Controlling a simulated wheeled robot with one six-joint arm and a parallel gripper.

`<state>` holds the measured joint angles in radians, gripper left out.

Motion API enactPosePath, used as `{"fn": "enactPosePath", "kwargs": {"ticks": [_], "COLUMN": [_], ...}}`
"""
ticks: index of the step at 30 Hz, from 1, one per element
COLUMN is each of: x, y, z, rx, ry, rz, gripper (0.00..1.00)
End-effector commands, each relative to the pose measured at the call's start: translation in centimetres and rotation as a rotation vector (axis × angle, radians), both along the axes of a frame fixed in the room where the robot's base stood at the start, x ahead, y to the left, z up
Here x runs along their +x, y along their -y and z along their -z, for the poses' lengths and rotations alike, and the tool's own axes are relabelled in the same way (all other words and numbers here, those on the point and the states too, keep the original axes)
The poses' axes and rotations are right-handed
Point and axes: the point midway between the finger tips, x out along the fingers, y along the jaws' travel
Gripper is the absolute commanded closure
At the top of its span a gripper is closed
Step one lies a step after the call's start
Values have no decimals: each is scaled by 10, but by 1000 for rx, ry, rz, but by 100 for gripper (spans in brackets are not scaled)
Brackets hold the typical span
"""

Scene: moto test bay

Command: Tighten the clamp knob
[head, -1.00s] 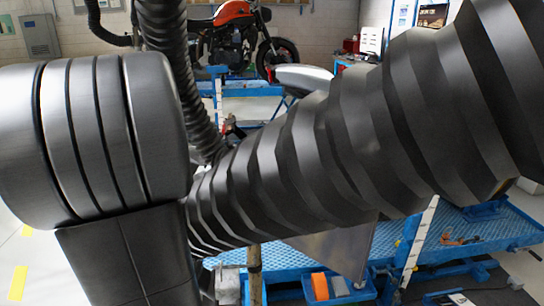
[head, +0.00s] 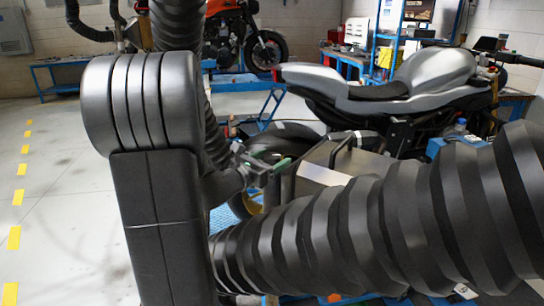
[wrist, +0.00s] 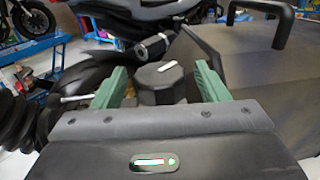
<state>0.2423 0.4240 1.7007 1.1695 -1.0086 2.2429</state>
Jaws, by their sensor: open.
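The clamp knob (wrist: 153,86) is a dark, faceted knob with a white mark on its top, seen in the wrist view. My gripper (wrist: 162,76) is open, with one green finger on each side of the knob. I cannot tell whether either finger touches it. In the head view my gripper (head: 266,165) shows small and dark, near a grey metal box with black handles (head: 322,172). The knob is not clear in the head view.
A silver and black motorcycle (head: 425,75) stands behind the box. An orange motorcycle (head: 232,25) is on a blue stand at the back. A black handle (wrist: 266,22) rises at the right in the wrist view. Open floor (head: 60,180) lies at the left.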

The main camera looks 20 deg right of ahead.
Motion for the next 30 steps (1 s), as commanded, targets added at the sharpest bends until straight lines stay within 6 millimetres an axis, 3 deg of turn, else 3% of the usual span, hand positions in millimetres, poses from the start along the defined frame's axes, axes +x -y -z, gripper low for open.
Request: {"fn": "enactPosePath", "kwargs": {"ticks": [10,17,30], "x": [2,2,2], "y": [4,4,3], "z": [1,1,5], "rx": [0,0,0], "ry": [-1,-1,4], "rz": [0,0,79], "gripper": [33,76,76]}}
